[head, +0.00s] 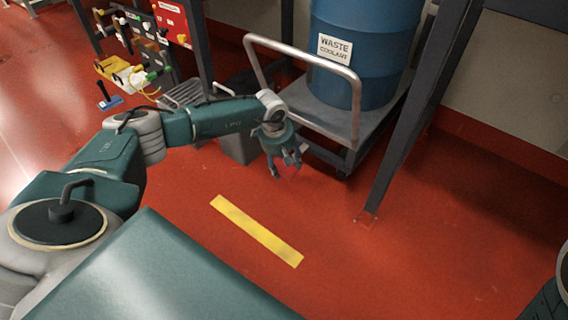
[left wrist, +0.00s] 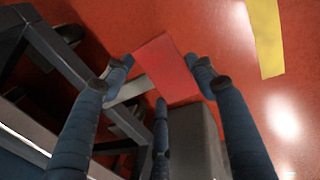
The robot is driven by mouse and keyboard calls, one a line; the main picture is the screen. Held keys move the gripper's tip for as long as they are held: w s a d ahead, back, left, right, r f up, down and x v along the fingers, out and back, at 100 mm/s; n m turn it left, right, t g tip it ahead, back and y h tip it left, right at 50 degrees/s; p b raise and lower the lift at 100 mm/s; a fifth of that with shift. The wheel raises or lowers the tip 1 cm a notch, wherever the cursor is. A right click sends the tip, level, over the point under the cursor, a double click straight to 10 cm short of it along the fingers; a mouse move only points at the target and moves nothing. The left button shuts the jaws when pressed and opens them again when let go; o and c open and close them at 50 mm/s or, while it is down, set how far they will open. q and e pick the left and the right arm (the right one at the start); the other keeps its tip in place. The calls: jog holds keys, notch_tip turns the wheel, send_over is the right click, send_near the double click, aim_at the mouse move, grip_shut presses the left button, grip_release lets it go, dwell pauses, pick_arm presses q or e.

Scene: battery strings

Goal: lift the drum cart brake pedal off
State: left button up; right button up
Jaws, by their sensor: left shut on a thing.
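The drum cart (head: 375,110) stands on the red floor and carries a blue drum (head: 350,60) labelled WASTE COOLANT. My left gripper (head: 287,168) is low beside the cart's near left corner. In the left wrist view, the red brake pedal (left wrist: 168,68) lies between the fingertips of my left gripper (left wrist: 160,80), which is shut on it. A pale lever (left wrist: 132,90) runs from the pedal toward the cart frame (left wrist: 62,55). In the head view the pedal is mostly hidden by the fingers. My right gripper is out of view.
A grey bin (head: 238,148) stands close behind my left forearm. A dark slanted post (head: 405,130) rises right of the cart. A yellow floor strip (head: 257,230) lies in front, with clear floor around it. A tool board (head: 130,30) stands back left.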

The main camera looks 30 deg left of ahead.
pick_arm(q)
jog(key=shift+w+r, duration=0.5)
jog(key=shift+w, duration=0.05)
jog(key=o, duration=1.7)
jog(key=shift+s+f, duration=0.1)
jog(key=shift+f, duration=0.05)
jog(key=v, duration=1.2)
jog(key=shift+s, duration=0.15)
jog(key=shift+d, duration=0.1)
